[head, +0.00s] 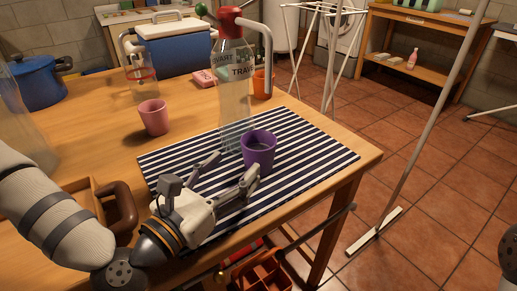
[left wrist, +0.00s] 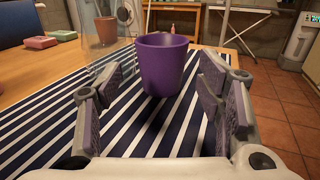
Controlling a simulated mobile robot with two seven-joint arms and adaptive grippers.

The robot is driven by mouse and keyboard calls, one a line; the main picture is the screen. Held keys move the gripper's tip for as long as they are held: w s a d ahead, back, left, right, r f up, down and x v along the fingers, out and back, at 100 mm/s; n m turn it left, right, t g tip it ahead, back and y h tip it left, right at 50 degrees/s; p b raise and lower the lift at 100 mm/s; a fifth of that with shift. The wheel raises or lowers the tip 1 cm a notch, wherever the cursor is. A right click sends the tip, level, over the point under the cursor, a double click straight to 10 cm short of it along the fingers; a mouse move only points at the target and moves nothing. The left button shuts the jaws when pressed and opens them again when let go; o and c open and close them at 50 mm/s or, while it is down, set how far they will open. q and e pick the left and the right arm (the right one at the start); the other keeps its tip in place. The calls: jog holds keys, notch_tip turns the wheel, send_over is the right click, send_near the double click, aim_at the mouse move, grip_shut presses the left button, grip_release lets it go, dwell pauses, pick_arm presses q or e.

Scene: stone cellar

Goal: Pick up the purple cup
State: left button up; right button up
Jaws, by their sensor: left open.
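The purple cup (head: 259,149) stands upright on a navy and white striped mat (head: 310,150) near the right end of the wooden table. My left gripper (head: 228,176) is open, low over the mat, with its fingers pointing at the cup from the near left. In the left wrist view the cup (left wrist: 164,64) is ahead, between the directions of the two open fingers (left wrist: 158,105), a little beyond their tips. The gripper is empty. My right gripper does not show; only a small dark part is at the head view's right edge.
A pink cup (head: 154,117) and an orange cup (head: 262,83) are on the table (head: 95,125). A brown-handled wooden object (head: 120,207) lies beside my left wrist. A mop pole (head: 425,130) stands right of the table.

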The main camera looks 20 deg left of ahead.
aim_at(258, 147)
pick_arm(q)
jog(key=x, duration=0.8)
jog(key=shift+w+d+f, duration=0.2)
jog(key=shift+w+f, duration=0.05)
jog(key=shift+f, duration=0.05)
jog(key=shift+w, duration=0.25)
jog(key=c, duration=1)
